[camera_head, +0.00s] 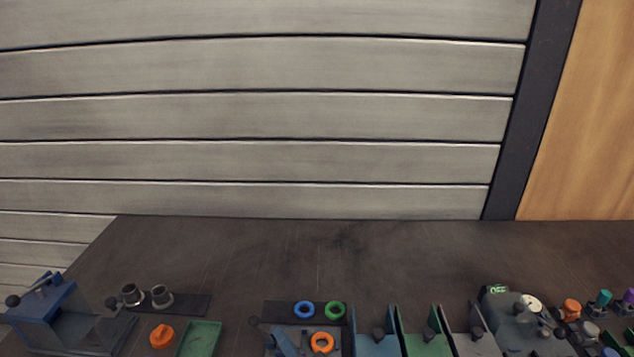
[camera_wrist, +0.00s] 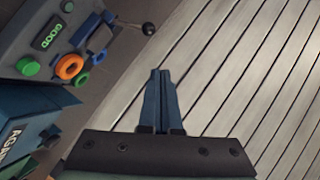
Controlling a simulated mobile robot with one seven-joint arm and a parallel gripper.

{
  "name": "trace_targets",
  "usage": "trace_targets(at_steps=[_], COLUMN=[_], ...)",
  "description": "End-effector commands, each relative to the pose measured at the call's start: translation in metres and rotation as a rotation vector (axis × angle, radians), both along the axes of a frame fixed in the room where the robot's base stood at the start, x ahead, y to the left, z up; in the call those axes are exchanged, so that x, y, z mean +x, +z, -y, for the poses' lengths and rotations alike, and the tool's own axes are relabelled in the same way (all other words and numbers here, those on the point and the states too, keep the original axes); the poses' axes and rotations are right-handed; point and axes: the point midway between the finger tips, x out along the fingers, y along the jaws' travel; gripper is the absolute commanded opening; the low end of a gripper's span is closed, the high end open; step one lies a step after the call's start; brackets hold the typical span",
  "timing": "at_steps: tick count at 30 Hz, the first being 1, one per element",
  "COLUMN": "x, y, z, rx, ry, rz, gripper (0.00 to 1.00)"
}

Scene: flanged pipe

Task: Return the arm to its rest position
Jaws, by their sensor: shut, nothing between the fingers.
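My gripper (camera_wrist: 160,75) shows in the wrist view. Its two blue-grey fingers are together with nothing between them. The fingers point toward the slatted wall, and the gripper appears clear of any object. My gripper and arm do not show in the head view.
A dark bench (camera_head: 300,250) runs along the wall (camera_head: 250,110); its back strip is bare. At its front stand a blue clamp fixture (camera_head: 40,305), a green tray (camera_head: 200,338), coloured rings (camera_head: 303,309), bins (camera_head: 425,335) and a gauge unit (camera_head: 515,310). A panel reading GOOD (camera_wrist: 47,35) shows in the wrist view.

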Motion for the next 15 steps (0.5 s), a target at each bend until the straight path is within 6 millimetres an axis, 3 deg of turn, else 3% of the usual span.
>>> trace_targets(at_steps=[4, 8, 11, 15], x=[0.025, 0.031, 0.022, -0.011], y=[0.091, 0.191, 0.267, 0.370], z=[0.010, 0.021, 0.028, 0.039], rx=[-0.175, -0.352, -0.471, -0.609], ry=[-0.039, -0.117, -0.197, -0.339], rz=[0.218, 0.447, 0.619, 0.849], gripper=[0.00, 0.00, 0.00, 0.00])
